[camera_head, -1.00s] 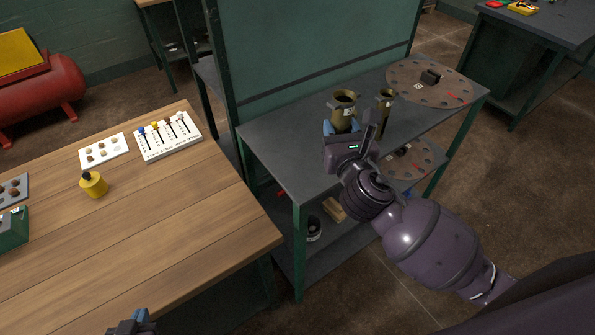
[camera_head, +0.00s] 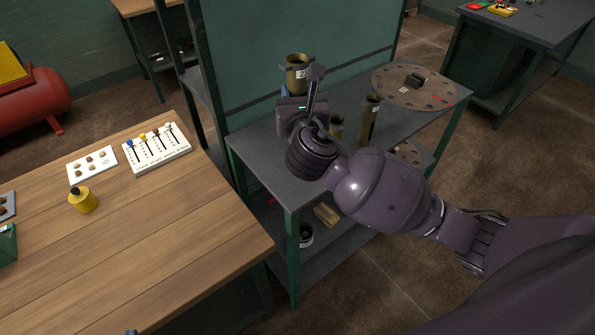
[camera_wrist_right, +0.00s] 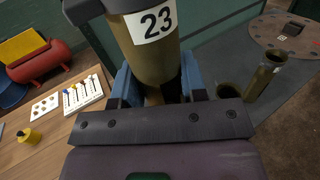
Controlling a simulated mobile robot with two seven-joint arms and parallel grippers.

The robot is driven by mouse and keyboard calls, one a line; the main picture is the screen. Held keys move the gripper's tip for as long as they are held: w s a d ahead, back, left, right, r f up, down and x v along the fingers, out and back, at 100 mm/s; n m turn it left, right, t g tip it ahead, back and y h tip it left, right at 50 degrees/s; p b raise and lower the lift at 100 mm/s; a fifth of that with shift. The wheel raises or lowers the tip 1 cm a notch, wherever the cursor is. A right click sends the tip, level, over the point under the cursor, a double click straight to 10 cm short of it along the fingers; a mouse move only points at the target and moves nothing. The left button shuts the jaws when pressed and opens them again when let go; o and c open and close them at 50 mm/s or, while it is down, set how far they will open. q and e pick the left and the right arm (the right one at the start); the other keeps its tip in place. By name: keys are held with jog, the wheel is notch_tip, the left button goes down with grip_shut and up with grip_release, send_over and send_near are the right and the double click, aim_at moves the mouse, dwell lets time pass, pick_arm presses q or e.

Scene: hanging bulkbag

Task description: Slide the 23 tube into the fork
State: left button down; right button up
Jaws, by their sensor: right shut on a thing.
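The olive-brown 23 tube (camera_head: 298,72) is upright in my right gripper (camera_head: 285,97), above the grey bench. Its white "23" label shows large in the right wrist view (camera_wrist_right: 152,24). The blue fingers of my right gripper (camera_wrist_right: 156,82) are shut on the tube's lower part, one on each side. A dark piece (camera_wrist_right: 85,10) overlaps the tube's upper left in the wrist view; I cannot tell what it is. Of my left gripper, only a blue tip (camera_head: 131,332) shows at the bottom edge.
Two other olive tubes, a tall one (camera_head: 370,120) and a shorter one (camera_head: 337,127), stand on the grey bench (camera_head: 262,150). A round plate with holes (camera_head: 385,84) lies farther right. A green panel (camera_head: 300,30) rises behind. A wooden table (camera_head: 170,235) is at left.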

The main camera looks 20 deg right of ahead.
jog(key=shift+f+b, duration=0.7)
jog(key=shift+f, duration=8.55)
pick_arm(q)
jog(key=shift+w+f, duration=0.25)
jog(key=shift+w, duration=0.1)
jog(key=shift+f, duration=0.1)
pick_arm(e)
jog(key=shift+f, duration=0.15)
jog(key=o, duration=1.1)
pick_arm(q)
jog(key=shift+f, duration=0.15)
pick_arm(e)
jog(key=shift+f, duration=0.1)
